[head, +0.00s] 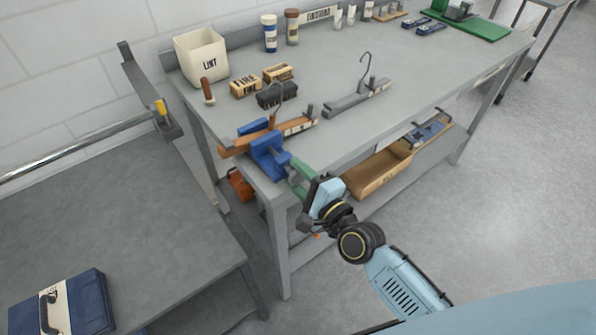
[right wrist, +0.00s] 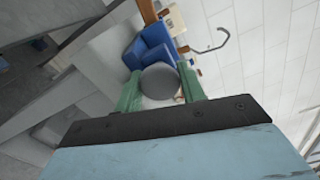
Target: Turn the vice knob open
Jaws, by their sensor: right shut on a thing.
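The blue vice (head: 267,155) is at the near left corner of the grey workbench; it also shows in the right wrist view (right wrist: 149,47). A wooden hanger (head: 280,134) with a metal hook lies at the vice. The vice knob (right wrist: 160,79) is a round grey disc facing the wrist camera. My right gripper (head: 292,174) reaches the vice from the front, its green fingers on either side of the knob. In the right wrist view the gripper (right wrist: 160,84) is shut on the knob. In the head view the fingers and arm hide the knob. My left gripper is out of view.
The workbench (head: 420,75) also carries a grey hanger (head: 357,97), brushes, a lint bin (head: 201,55) and bottles. A wooden tray (head: 378,172) sits on the lower shelf. A lower grey table (head: 110,215) stands at left. The floor at right is clear.

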